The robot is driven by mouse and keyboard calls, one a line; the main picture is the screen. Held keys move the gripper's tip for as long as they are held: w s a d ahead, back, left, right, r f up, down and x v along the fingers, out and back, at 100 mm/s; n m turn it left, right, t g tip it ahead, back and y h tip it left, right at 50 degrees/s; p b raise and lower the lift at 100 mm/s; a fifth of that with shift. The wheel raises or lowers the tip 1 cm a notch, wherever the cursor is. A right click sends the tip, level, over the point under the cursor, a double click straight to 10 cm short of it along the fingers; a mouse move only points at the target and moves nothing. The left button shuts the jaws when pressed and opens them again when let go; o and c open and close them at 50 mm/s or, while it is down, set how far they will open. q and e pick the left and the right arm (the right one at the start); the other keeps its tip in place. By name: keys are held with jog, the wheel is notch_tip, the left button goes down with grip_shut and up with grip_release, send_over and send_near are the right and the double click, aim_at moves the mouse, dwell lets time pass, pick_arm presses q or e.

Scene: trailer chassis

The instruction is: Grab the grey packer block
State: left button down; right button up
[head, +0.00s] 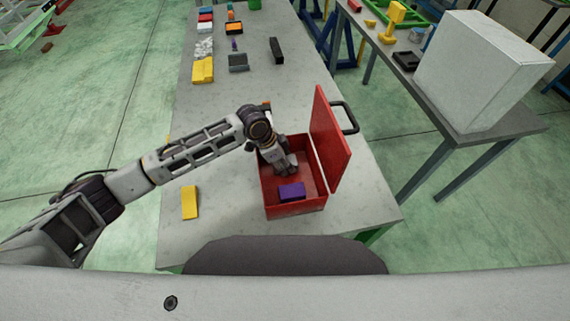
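A grey block (238,63) lies on the long grey table, toward its far part; it looks like the grey packer block. My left arm reaches in from the left, and its gripper (287,167) points down into the open red box (295,211), well nearer to me than the grey block. The fingers are small and partly hidden by the wrist, so I cannot tell whether they are open or shut. A purple block (291,192) lies in the box just in front of the gripper. My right gripper is not in view.
The box's red lid (329,140) stands up on the right. A yellow block (190,202) lies left of the box. A black block (276,50), yellow blocks (203,70) and several coloured pieces lie farther back. A side table (488,125) holds a large white box (482,70).

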pick_arm(q)
jog(key=shift+w+r, duration=0.1)
jog(key=shift+r, duration=0.05)
jog(key=shift+r, duration=0.45)
jog(key=shift+r+b, duration=0.55)
jog(key=shift+r, duration=4)
